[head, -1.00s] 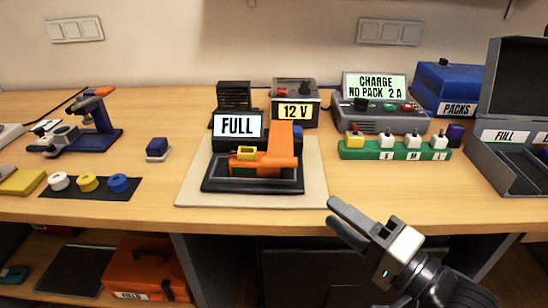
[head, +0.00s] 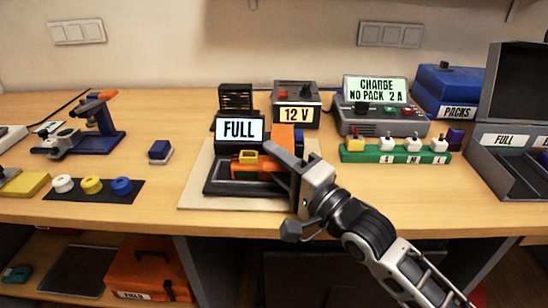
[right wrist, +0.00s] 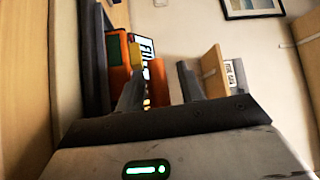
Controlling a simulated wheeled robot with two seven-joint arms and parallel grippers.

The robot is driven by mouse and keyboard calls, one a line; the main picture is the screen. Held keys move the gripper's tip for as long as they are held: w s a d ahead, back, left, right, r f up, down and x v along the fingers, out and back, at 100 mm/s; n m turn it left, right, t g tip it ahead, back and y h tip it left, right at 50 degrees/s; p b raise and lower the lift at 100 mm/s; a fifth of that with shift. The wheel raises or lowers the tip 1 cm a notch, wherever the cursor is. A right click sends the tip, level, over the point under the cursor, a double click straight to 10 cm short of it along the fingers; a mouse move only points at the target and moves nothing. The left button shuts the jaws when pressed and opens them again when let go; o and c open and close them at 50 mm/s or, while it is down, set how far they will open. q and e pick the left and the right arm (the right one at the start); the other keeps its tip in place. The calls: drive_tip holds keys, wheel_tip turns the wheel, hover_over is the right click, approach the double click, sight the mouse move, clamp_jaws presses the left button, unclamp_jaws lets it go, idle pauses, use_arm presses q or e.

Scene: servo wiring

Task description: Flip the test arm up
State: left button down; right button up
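The orange test arm (head: 283,134) belongs to a dark test stand (head: 222,188) with a lit display reading FULL (head: 239,129). A yellow-topped piece (head: 248,156) sits beside the arm on the stand. My right gripper (head: 284,152) is at the right side of the stand, over the orange arm, and hides part of it. In the right wrist view its two fingers (right wrist: 158,88) are apart, with an orange part (right wrist: 157,79) showing in line with the gap; contact cannot be told. My left gripper is not in view.
Behind the stand are a 12 V supply (head: 297,100) and a charger (head: 382,115). A green rack (head: 372,157) and an open grey case (head: 500,168) lie to the right. At left are a blue tool stand (head: 98,143) and colored rings on a dark mat (head: 92,192).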

drive_tip(key=shift+w+a+r, duration=0.1)
drive_tip(key=shift+w+a, duration=0.2)
drive_tip(key=shift+c, duration=0.4)
clamp_jaws()
drive_tip(key=shift+r, duration=0.1)
